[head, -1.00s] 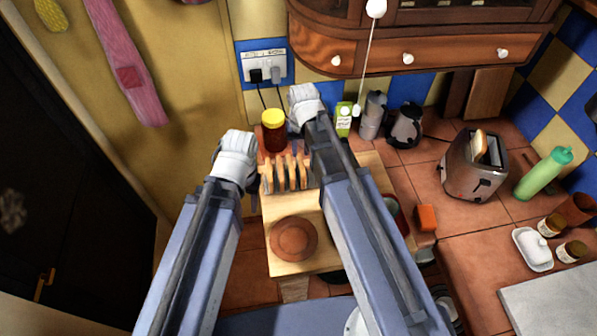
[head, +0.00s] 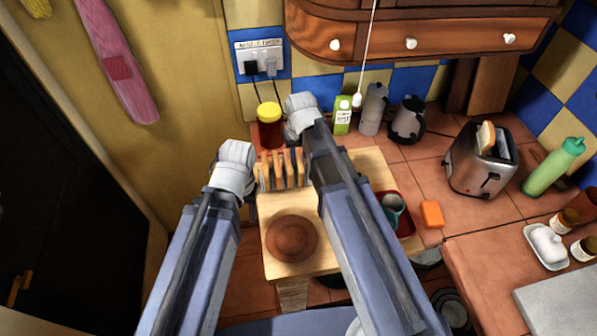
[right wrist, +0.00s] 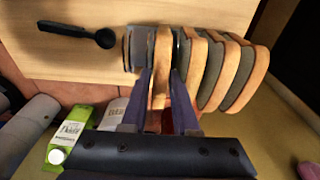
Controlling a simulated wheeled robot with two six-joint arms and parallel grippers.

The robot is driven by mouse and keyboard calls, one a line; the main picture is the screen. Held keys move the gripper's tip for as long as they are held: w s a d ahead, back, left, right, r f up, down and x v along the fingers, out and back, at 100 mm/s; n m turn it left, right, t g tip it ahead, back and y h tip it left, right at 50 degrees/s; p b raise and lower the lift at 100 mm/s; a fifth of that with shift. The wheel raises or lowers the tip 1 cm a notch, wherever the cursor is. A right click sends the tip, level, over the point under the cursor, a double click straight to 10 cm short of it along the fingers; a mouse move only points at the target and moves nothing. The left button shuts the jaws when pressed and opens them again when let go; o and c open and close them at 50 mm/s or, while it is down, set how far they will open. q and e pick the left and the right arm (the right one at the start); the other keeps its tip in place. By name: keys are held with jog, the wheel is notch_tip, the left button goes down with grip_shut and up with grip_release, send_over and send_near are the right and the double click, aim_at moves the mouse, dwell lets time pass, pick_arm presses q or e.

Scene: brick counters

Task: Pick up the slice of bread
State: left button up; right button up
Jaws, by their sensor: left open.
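Several slices of bread (head: 275,172) stand upright in a row on the light wooden board (head: 340,265); they also show in the right wrist view (right wrist: 257,78), with grey dividers between them. In that view my right gripper (right wrist: 161,80) has one finger on each side of a single upright slice (right wrist: 162,50) near the left end of the row. I cannot tell if the fingers press on it. In the head view its wrist hides its fingers. My left gripper (head: 236,172) is open, just left of the row, its fingers mostly hidden by its arm.
A brown round plate (head: 291,239) lies in front of the slices. A yellow-lidded jar (head: 269,128) and a green carton (head: 342,118) stand behind. A red tray (head: 407,226) with a teal mug and an orange block (head: 432,214) are right. A toaster (head: 478,170) is further right.

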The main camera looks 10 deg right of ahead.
jog(key=shift+r, duration=0.1)
grip_shut()
dwell(0.3)
jog(key=shift+r, duration=0.2)
notch_tip(320, 180, up, 18)
jog(key=p, duration=1.8)
jog(key=shift+f, duration=0.2)
